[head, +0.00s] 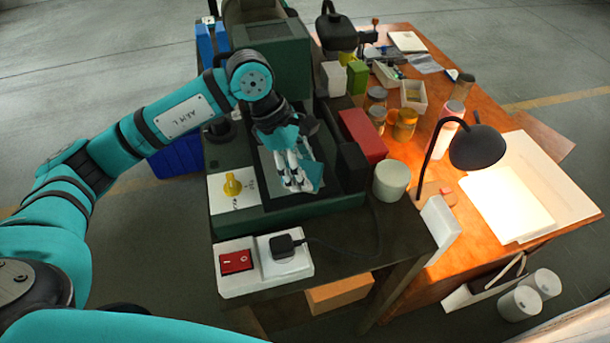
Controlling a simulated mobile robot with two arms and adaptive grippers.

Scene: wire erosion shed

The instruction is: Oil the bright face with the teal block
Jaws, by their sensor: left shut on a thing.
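My left gripper (297,184) points down over the bed of the green machine (315,210) and is shut on the teal block (313,177). The block shows as a pale teal shape beside and behind the fingers, partly hidden by them. A dark grey plate area (270,190) lies under and around the gripper. The bright face is mostly hidden by the gripper and wrist, and I cannot tell whether the block touches it. My right gripper is not in view.
A red box (362,136) and a pale round tub (391,180) stand right of the bed. A white switch box (264,266) with a plug and cable is in front. The wooden table (480,120) holds jars, a lit black lamp (477,147) and papers (508,203).

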